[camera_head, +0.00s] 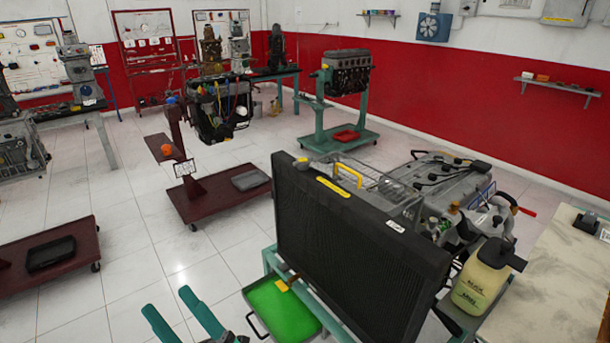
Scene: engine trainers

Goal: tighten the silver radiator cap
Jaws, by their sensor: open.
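A large black radiator (350,240) stands upright on a teal stand in the centre. A small rounded cap (302,161) sits at the top of its left corner; it looks yellowish, and I cannot clearly tell a silver cap. Whether it is seated tight cannot be seen. My gripper (167,301) shows at the bottom left as two teal fingers, spread apart and empty. It is well below and left of the cap, in front of the radiator, and touches nothing visible. Its base is cut off by the lower frame edge.
A green tray (282,308) lies below the radiator. An engine (440,185) sits behind it, with a yellow handle (348,173) close to the cap. A sprayer bottle (482,277) stands at right by a table (555,285).

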